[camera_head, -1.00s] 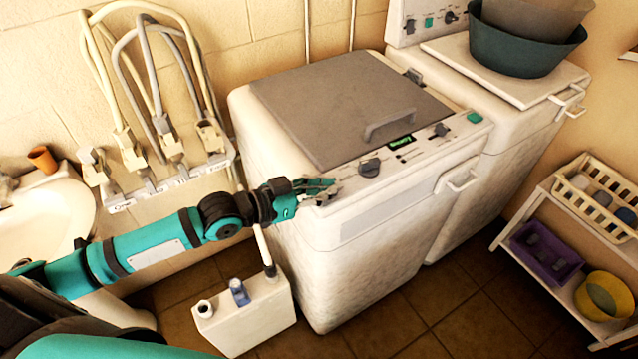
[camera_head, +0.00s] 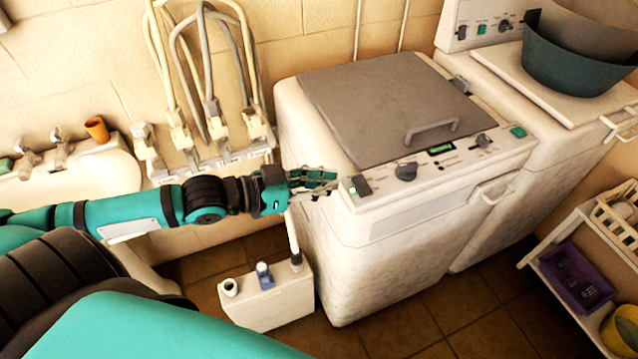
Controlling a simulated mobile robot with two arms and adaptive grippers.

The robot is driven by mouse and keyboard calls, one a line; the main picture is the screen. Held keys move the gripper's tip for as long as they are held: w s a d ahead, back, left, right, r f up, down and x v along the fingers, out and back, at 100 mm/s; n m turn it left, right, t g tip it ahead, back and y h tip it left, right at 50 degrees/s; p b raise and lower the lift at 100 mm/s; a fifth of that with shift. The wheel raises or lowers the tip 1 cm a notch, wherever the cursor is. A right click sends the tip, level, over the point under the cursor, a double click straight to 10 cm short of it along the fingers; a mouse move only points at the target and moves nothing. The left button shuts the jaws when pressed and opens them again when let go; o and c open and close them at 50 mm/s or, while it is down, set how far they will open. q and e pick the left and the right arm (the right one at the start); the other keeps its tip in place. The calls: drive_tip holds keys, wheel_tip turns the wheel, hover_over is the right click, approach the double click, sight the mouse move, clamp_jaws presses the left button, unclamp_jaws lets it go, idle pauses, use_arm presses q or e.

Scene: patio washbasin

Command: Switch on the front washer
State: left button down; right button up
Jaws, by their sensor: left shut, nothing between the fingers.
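The front washer (camera_head: 420,220) is the white machine in the middle, with a closed grey lid (camera_head: 385,105). Its front panel has a dark switch (camera_head: 361,184) at the left end with a small green spot beside it. Further right are a dark knob (camera_head: 406,171), a display lit green (camera_head: 440,149), another knob (camera_head: 484,141) and a green button (camera_head: 518,131). My left gripper (camera_head: 332,181) is shut and empty, just left of the dark switch, with a small gap visible between them. My right gripper is out of view.
A second white machine (camera_head: 480,75) stands behind, bearing dark basins (camera_head: 575,65). A white canister (camera_head: 268,300) stands on the floor under my left arm. Hoses and taps (camera_head: 205,130) and a washbasin (camera_head: 100,185) are at left; a shelf (camera_head: 560,290) is at right.

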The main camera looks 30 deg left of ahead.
use_arm(q)
drive_tip(key=shift+s+a+r, duration=0.2)
drive_tip(key=shift+s+a, duration=0.1)
drive_tip(key=shift+s, duration=0.25)
